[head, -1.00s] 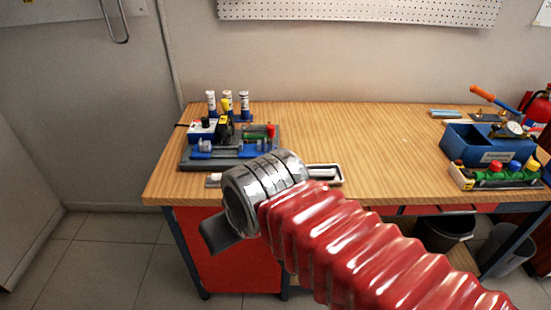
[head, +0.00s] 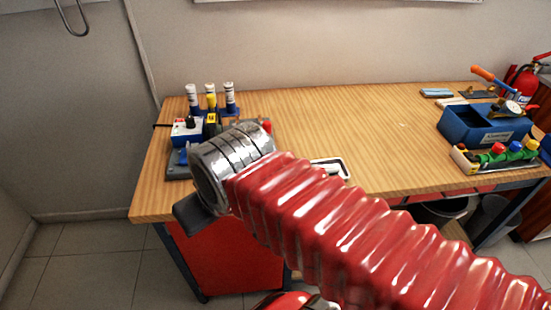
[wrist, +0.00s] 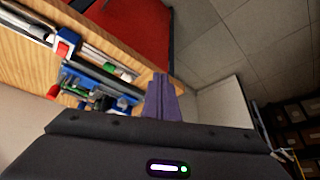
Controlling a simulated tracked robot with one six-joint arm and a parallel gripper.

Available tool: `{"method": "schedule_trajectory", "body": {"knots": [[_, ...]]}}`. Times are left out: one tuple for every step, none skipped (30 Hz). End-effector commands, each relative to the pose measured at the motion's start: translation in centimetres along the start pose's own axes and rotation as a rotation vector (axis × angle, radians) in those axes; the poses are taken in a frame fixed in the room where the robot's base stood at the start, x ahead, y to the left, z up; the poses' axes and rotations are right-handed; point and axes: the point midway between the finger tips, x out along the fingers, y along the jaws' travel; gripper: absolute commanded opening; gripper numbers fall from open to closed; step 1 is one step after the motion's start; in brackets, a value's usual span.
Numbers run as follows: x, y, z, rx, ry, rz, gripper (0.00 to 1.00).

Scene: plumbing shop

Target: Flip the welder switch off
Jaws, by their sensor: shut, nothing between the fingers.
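A small blue-and-white box with a black knob (head: 187,131) stands at the bench's left end and looks like the welder. A small red mark shows on its face, but I cannot make out the switch or its position. My arm hides part of the fixture around it. In the wrist view my gripper (wrist: 163,80) has its purple-grey fingers together and empty. A blue-and-grey fixture (wrist: 90,76) with a red part lies to their left, apart from them. In the head view the fingertips are hidden behind my wrist.
The wooden bench (head: 330,115) is clear in the middle. Three capped bottles (head: 211,98) stand behind the box. A blue crate (head: 482,128) and a tray with coloured knobs (head: 497,158) sit at the right. A white-rimmed tray (head: 338,167) lies at the front edge.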

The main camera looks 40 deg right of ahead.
Motion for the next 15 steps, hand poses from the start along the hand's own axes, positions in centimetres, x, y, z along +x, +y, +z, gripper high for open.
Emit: {"method": "schedule_trajectory", "body": {"knots": [[0.0,0.0,0.0,0.000,0.000,0.000,0.00],[0.0,0.0,0.0,0.000,0.000,0.000,0.00],[0.0,0.0,0.0,0.000,0.000,0.000,0.00],[0.0,0.0,0.0,0.000,0.000,0.000,0.00],[0.0,0.0,0.0,0.000,0.000,0.000,0.00],[0.0,0.0,-0.1,-0.002,-0.001,0.001,0.00],[-0.1,0.1,-0.1,-0.005,-0.002,0.002,0.00],[-0.1,0.2,-0.2,-0.010,-0.003,0.003,0.00],[-0.1,0.4,-0.5,-0.018,-0.007,0.006,0.00],[-0.1,0.6,-0.6,-0.029,-0.011,0.009,0.00],[-0.1,1.0,-0.8,-0.038,-0.018,0.014,0.00],[-0.1,1.5,-1.2,-0.057,-0.026,0.020,0.00],[-0.1,1.9,-1.5,-0.075,-0.034,0.024,0.00],[-0.1,2.4,-1.9,-0.096,-0.043,0.029,0.00],[-0.1,3.0,-2.4,-0.128,-0.056,0.035,0.00]]}}
